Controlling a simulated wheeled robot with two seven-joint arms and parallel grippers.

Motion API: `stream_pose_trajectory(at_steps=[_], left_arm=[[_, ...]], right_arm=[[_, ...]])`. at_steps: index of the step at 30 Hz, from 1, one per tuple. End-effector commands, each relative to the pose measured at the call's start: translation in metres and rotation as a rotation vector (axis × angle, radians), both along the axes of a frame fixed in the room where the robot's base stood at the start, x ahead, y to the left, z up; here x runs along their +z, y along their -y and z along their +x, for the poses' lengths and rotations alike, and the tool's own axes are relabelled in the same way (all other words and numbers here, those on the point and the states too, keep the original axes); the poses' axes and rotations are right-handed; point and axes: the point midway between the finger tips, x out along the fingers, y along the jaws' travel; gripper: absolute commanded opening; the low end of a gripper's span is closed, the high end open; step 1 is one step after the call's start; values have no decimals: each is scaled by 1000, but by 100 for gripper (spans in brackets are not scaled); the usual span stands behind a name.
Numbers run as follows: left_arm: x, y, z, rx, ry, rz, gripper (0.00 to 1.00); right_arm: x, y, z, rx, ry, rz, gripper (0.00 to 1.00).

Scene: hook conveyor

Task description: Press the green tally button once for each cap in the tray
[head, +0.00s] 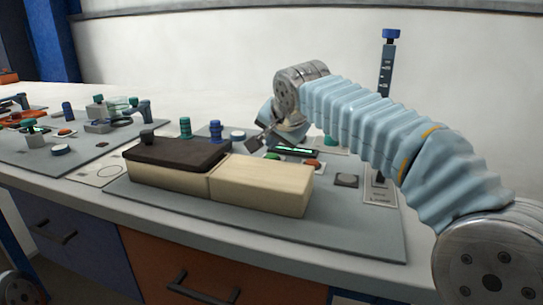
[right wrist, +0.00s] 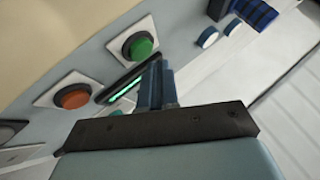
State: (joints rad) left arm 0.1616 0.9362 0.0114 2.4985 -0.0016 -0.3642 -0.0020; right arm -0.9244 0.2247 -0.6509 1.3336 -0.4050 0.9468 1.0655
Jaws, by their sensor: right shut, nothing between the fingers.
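The green button (right wrist: 141,45) is a round dome in a dark ring on a white square plate. In the head view only a bit of it (head: 272,156) shows, behind the pale box. My right gripper (right wrist: 155,85) is shut and empty, its fingertips just to the lower right of the green button and apart from it in the picture. In the head view the right gripper (head: 258,142) hangs low behind the boxes. I cannot make out a tray of caps; the boxes may hide it. My left gripper is not in view.
An orange button (right wrist: 76,96) sits beside the green one, near a lit green strip (right wrist: 125,88). A pale box (head: 262,187) and a dark-topped box (head: 178,152) stand in front. Blue ribbed pieces (head: 216,130) stand behind. A tall dark post (head: 385,70) rises at the right.

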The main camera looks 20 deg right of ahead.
Motion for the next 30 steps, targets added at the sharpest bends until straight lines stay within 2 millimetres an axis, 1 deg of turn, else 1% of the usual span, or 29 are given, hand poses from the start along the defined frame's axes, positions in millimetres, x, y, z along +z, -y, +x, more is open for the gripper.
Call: stream_pose_trajectory(at_steps=[20, 30], left_arm=[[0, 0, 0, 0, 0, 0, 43], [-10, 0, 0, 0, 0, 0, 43]], right_arm=[[0, 0, 0, 0, 0, 0, 0], [-9, 0, 0, 0, 0, 0, 0]])
